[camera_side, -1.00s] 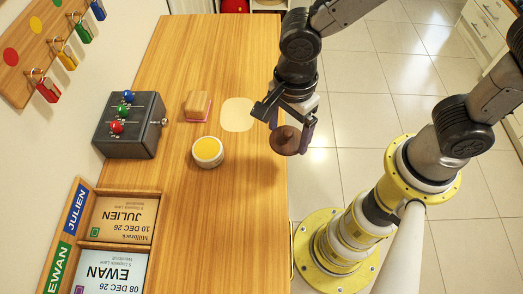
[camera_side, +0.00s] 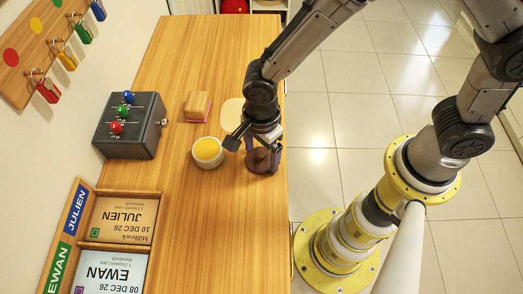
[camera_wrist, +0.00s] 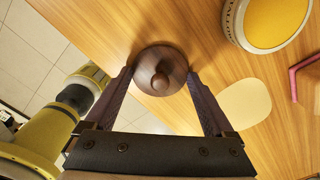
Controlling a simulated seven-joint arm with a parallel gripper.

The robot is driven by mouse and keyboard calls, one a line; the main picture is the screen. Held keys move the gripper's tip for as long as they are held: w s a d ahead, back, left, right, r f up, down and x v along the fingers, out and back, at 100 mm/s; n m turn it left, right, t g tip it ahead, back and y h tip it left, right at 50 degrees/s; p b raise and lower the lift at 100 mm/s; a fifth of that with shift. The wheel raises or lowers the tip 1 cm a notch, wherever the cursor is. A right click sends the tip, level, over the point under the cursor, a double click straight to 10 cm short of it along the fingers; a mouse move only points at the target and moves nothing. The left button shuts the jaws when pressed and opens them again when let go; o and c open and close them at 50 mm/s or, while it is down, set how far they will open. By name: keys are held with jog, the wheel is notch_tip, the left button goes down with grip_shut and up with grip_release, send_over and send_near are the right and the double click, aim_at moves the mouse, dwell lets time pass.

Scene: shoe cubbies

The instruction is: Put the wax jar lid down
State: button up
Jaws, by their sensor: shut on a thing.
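The wax jar lid (camera_wrist: 160,72) is a round dark brown wooden disc with a knob, and it also shows in the side view (camera_side: 262,160). My gripper (camera_wrist: 160,82) is shut on the lid, with one finger on each side of its rim. In the side view my gripper (camera_side: 252,152) is over the right part of the wooden table. I cannot tell whether the lid touches the table. The wax jar (camera_side: 208,151), a pale round pot with yellow wax, stands open just left of my gripper. The jar is at the upper right in the wrist view (camera_wrist: 272,22).
A pale rounded patch (camera_side: 231,113) lies on the table (camera_side: 200,225) behind my gripper. A wooden brush (camera_side: 197,105) and a dark box with coloured knobs (camera_side: 131,126) stand further left. Labelled trays (camera_side: 118,245) are at the front left. The table's front middle is clear.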

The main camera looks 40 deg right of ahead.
aim_at(262, 153)
jog(key=shift+f, duration=0.15)
jog(key=o, duration=1)
notch_tip(262, 153, up, 12)
jog(key=shift+r, duration=0.2)
